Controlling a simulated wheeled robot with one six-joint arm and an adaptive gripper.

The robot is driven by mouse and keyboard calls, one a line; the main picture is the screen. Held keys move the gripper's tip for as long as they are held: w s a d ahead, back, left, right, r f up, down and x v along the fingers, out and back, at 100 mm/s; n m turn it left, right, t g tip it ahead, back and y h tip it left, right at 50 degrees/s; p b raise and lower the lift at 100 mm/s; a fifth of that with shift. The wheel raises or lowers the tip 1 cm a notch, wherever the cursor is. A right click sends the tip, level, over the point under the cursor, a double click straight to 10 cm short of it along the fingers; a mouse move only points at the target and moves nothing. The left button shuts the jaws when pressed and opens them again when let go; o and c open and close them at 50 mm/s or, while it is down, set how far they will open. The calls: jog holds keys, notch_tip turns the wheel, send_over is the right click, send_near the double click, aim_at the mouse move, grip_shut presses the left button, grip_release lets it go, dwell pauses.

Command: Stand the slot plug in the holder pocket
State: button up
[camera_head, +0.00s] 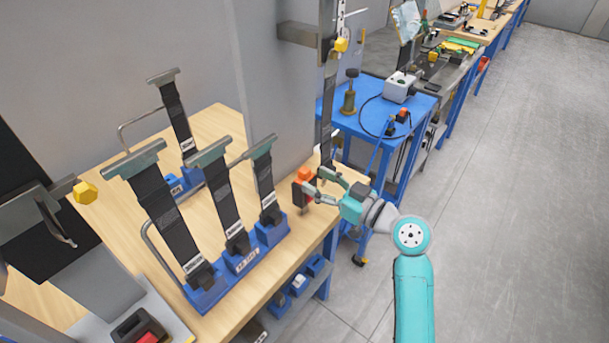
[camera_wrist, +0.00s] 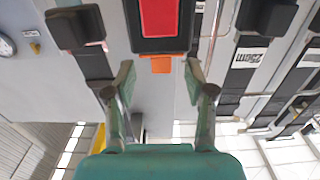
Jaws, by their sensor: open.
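A dark block with a red face and an orange tab (camera_head: 303,185), which looks like the slot plug, is at the right end of the wooden bench. In the wrist view, its red face (camera_wrist: 159,17) is at the top centre, with the orange tab (camera_wrist: 161,65) below. My gripper (camera_head: 316,182) is open beside it. In the wrist view, my gripper's fingertips (camera_wrist: 160,77) are apart, one on each side of the tab, with gaps showing. Blue holders (camera_head: 242,262) with dark straps stand left of it. I cannot tell which opening is the holder pocket.
A black tray with a red piece (camera_head: 140,326) is at the lower left. The wooden bench top (camera_head: 215,125) has free room behind the straps. A blue table (camera_head: 375,115) with a white box (camera_head: 399,88) stands beyond. The grey floor at right is clear.

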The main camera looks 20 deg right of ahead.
aim_at(304, 169)
jog(key=x, duration=0.4)
jog(key=shift+w+a, duration=0.15)
jog(key=c, duration=0.6)
jog(key=shift+r, duration=0.15)
jog(key=shift+r, duration=0.55)
notch_tip(304, 169, up, 2)
jog(key=shift+r, duration=0.1)
jog(key=shift+r+v, duration=0.4)
jog(key=shift+v, duration=2.6)
jog(key=shift+r+v, duration=0.4)
jog(key=shift+v, duration=2.65)
jog(key=shift+r+v, duration=0.4)
jog(key=shift+v, duration=2.6)
